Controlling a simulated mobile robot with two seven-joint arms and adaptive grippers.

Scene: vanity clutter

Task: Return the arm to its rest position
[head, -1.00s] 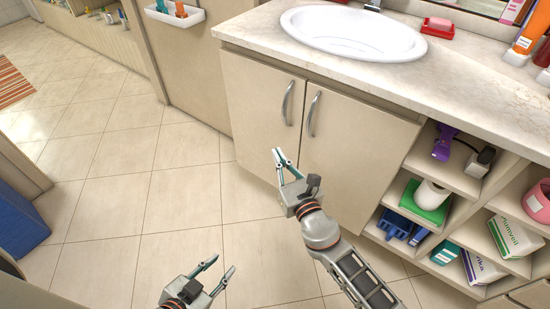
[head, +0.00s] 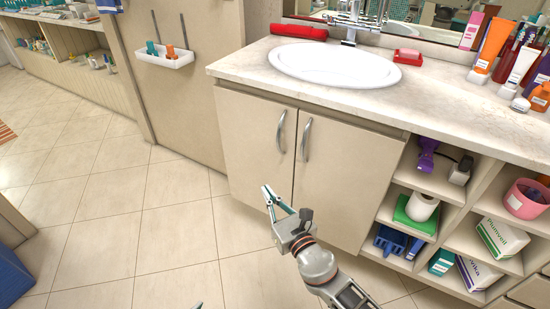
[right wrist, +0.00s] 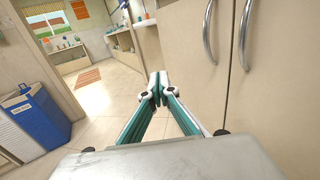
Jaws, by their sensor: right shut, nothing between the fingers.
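My right gripper (head: 270,195) is in front of the closed vanity cupboard doors (head: 255,150), over the tiled floor. In the right wrist view its two teal-and-grey fingers (right wrist: 157,84) come together at the tips with nothing between them. The right arm comes in from the bottom of the head view. Of my left gripper only a small tip (head: 197,305) shows at the bottom edge of the head view. The rest of it is out of the picture.
The vanity counter (head: 245,65) with its sink (head: 335,66) and bottles is behind the arm. Open shelves (head: 440,185) with a toilet roll and boxes stand to the right. A blue bin (right wrist: 35,118) stands at the left in the right wrist view. The tiled floor (head: 110,220) is clear.

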